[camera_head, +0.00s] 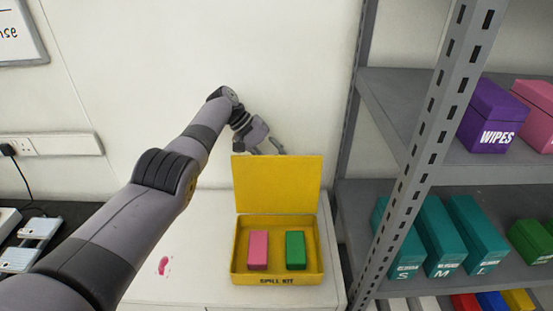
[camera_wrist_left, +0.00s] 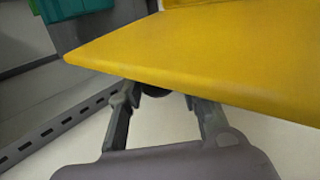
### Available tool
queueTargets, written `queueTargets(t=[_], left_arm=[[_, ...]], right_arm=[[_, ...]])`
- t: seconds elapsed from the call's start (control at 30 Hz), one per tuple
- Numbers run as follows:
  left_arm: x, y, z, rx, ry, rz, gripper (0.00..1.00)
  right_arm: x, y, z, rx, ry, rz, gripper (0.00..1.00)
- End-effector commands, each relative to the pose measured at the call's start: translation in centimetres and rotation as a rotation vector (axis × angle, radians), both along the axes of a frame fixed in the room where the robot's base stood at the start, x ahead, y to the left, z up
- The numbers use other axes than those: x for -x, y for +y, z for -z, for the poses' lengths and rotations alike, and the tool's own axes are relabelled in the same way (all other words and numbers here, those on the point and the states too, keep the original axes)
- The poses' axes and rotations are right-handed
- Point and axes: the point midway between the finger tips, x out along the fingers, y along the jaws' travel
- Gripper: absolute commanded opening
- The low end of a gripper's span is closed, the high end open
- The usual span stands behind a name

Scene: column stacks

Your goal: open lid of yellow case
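The yellow case (camera_head: 278,280) marked "SPILL KIT" sits on a white surface in the head view. Its lid (camera_head: 277,184) stands up at the back, and the inside is exposed. A pink block (camera_head: 258,250) and a green block (camera_head: 295,250) lie in it. My left gripper (camera_head: 274,147) is behind the raised lid, near its top edge, partly hidden. In the left wrist view the yellow lid (camera_wrist_left: 210,50) fills the upper part, in front of the gripper (camera_wrist_left: 163,95). Its two fingers are apart with nothing visible between them. Whether they touch the lid is unclear. My right gripper is not in view.
A grey metal shelf (camera_head: 405,185) stands close on the right, with a purple box (camera_head: 492,115) and teal boxes (camera_head: 440,237). A wall is behind the case. The white top (camera_head: 195,250) left of the case is clear except for a pink mark (camera_head: 163,265).

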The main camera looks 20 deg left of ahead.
Motion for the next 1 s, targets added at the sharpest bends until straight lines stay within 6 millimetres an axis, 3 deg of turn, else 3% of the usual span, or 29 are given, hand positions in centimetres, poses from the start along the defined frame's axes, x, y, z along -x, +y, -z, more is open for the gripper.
queueTargets(t=[0.2,0.57,1.0], left_arm=[[-0.1,0.0,-0.1,-0.001,-0.003,0.0,0.48],[-0.1,0.4,-0.6,-0.001,-0.006,-0.001,0.48],[0.6,5.7,-7.1,0.0,-0.006,-0.001,0.48]], right_arm=[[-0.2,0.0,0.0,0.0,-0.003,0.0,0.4],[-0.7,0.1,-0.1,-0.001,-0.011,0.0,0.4],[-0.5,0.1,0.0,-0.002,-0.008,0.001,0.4]])
